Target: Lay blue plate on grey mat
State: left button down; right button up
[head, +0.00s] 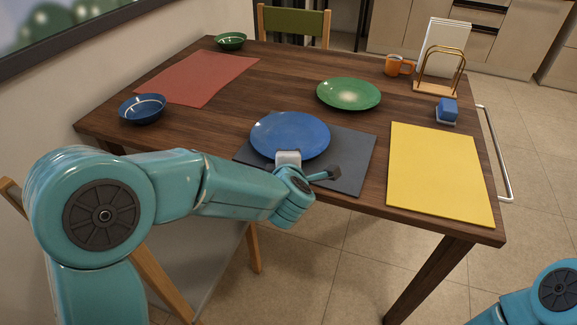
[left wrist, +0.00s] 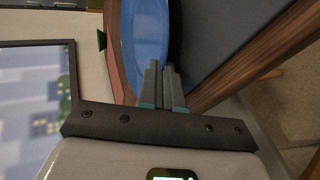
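The blue plate (head: 290,135) is over the back left part of the grey mat (head: 345,172), its far edge reaching past the mat over the wood. I cannot tell whether it touches the mat or is held just above. My left gripper (head: 288,158) is at the plate's near rim. In the left wrist view its fingers (left wrist: 164,88) are close together at the edge of the blue plate (left wrist: 148,35) and look shut on the rim; the grey mat (left wrist: 215,40) shows beside it. My right gripper is out of view; only part of that arm shows at lower right.
On the wooden table (head: 285,82) are a yellow mat (head: 438,175), green plate (head: 348,94), red mat (head: 198,78), blue bowl (head: 142,109), green bowl (head: 230,41), orange mug (head: 398,65), napkin holder (head: 440,75) and blue sponge (head: 447,110). Bare wood separates the grey and yellow mats.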

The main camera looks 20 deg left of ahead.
pick_arm(q)
jog(key=shift+s+r, duration=0.1)
jog(key=shift+r, duration=0.05)
jog(key=c, duration=1.6)
grip_release()
